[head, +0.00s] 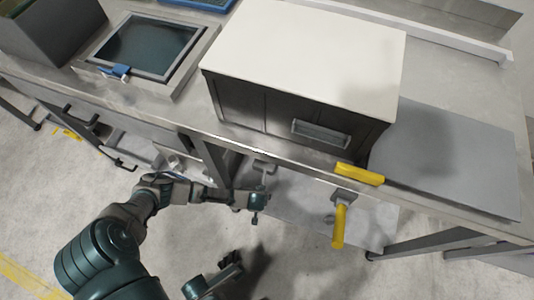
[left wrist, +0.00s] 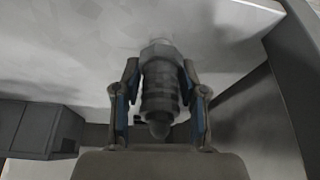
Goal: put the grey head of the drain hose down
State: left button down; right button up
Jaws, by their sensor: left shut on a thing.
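The grey head of the drain hose (left wrist: 160,85) shows in the left wrist view as a ribbed grey cylinder with a wider collar at its far end. My left gripper (left wrist: 160,100) is shut on it, with one blue-padded finger on each side. In the head view my left arm reaches from the lower left, and my left gripper (head: 256,200) is low in front of the bench, near its underside. The hose head cannot be made out there. A dark jointed part at the bottom centre looks like my right gripper (head: 213,282); its jaws are unclear.
A metal bench (head: 455,75) carries a white-topped dark box (head: 310,45) and a framed dark screen or basin (head: 145,45). A yellow grip (head: 360,174) is at its front edge, and a yellow handle (head: 339,225) hangs below. Bench legs stand nearby. The floor (head: 320,275) at lower right is clear.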

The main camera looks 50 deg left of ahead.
pick_arm(q)
jog(key=shift+s, duration=0.1)
jog(key=c, duration=0.7)
grip_release()
jog(key=shift+c, duration=0.2)
jog(key=shift+o, duration=0.4)
